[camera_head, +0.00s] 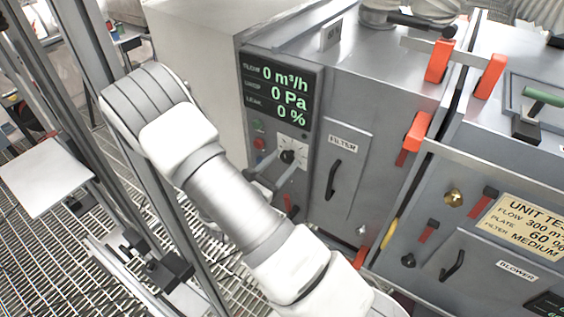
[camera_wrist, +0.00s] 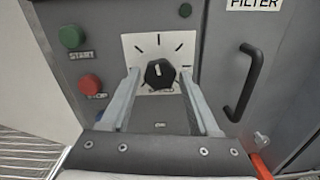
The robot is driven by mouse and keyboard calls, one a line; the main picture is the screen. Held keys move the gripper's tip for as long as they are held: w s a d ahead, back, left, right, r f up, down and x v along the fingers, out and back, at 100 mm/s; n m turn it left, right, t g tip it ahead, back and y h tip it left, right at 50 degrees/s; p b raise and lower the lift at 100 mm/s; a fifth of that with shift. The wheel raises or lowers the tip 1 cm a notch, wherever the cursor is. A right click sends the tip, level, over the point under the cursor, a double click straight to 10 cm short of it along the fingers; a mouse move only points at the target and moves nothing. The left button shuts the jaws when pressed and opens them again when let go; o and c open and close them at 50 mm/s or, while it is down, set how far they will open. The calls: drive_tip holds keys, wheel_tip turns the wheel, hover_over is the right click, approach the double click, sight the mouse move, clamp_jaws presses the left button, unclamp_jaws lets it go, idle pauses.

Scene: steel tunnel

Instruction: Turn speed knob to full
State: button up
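The speed knob (camera_wrist: 159,74) is black and round, on a white dial plate (camera_wrist: 137,43) with black tick marks. A light mark on it points up, a little left of straight up. In the head view the knob (camera_head: 288,156) sits on the grey panel below the display. My gripper (camera_wrist: 162,86) is open, with one finger to the left and one to the right of the knob. I cannot tell whether the fingers touch it. In the head view my gripper (camera_head: 272,172) reaches the panel from below, partly hidden by my arm.
A green START button (camera_wrist: 72,37) and a red button (camera_wrist: 90,84) are left of the dial. The FILTER door handle (camera_wrist: 244,83) stands out on the right. The display (camera_head: 281,88) reads 0 m³/h, 0 Pa and 0 %. Orange latches (camera_head: 418,132) are farther right.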

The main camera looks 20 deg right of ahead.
clamp_jaws()
drive_tip(key=shift+f+m+b, duration=0.1)
drive_tip(key=shift+m+b, duration=0.2)
drive_tip(key=shift+b, duration=0.1)
drive_tip(key=m+b, duration=0.3)
drive_tip(key=b, duration=0.1)
drive_tip(key=shift+f, duration=0.2)
drive_tip(key=m+b, duration=0.6)
drive_tip(key=b, duration=0.3)
drive_tip(key=shift+f+m, duration=0.1)
drive_tip(key=shift+m, duration=0.3)
drive_tip(key=m+b, duration=0.6)
drive_tip(key=b, duration=0.6)
drive_tip(key=shift+m, duration=0.4)
drive_tip(key=m+b, duration=0.1)
drive_tip(key=b, duration=0.2)
drive_tip(key=shift+m+b, duration=0.3)
drive_tip(key=shift+b, duration=0.1)
drive_tip(key=shift+r+m+b, duration=0.3)
drive_tip(key=shift+m+b, duration=0.2)
drive_tip(key=shift+b, duration=0.45)
drive_tip(key=shift+r, duration=0.15)
